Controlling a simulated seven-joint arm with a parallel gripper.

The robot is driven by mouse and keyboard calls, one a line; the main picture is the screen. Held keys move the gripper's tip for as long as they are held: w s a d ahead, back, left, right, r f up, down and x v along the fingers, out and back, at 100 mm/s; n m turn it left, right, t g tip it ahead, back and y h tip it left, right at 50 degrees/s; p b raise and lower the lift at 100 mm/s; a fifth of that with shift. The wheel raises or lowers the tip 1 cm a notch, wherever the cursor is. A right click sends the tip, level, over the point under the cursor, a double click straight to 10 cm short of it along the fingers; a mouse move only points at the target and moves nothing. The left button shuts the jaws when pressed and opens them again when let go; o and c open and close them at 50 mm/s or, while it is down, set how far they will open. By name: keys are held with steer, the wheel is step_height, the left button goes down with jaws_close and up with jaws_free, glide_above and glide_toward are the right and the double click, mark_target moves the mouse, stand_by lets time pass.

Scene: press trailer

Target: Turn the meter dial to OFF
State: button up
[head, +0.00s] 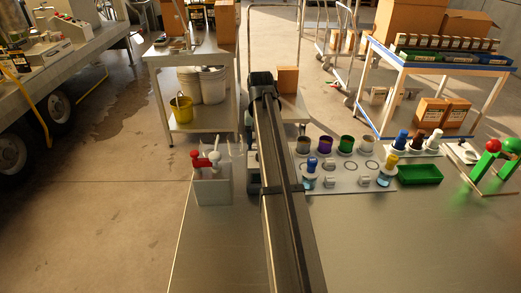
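I cannot make out a meter or its dial in the head view. My own dark arm runs up the middle of the picture and covers part of the bench. My gripper does not show; it may be hidden behind the arm. A small dark blue-grey shape (253,172) shows at the left side of the arm, mostly hidden, and I cannot tell what it is.
A grey holder (212,188) with red and white handled items stands left of my arm. Right of it are a grey board (348,182) with coloured cups, a green tray (419,175) and green-and-red objects (490,165). The front of the metal bench (400,245) is clear.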

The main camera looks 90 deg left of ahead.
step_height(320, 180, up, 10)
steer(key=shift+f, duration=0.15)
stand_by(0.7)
